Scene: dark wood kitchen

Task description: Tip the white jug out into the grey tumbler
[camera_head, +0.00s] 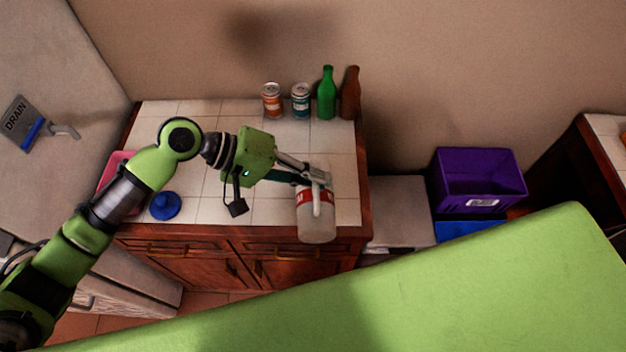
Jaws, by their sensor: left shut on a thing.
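The white jug (318,229), with a red band around it, shows right of centre. My left gripper (317,180) is shut on the jug near its handle at the top. The jug looks roughly upright. Its lower end overlaps the counter's front edge, so it seems held up off the tiles. I cannot make out the grey tumbler; the jug, gripper or arm may hide it. My right gripper is out of view.
On the tiled counter (215,208), an orange can (272,101), a teal can (300,101), a green bottle (327,95) and a brown bottle (350,95) stand along the back. A blue lid-like object (165,206) lies front left. A purple crate (480,181) stands right.

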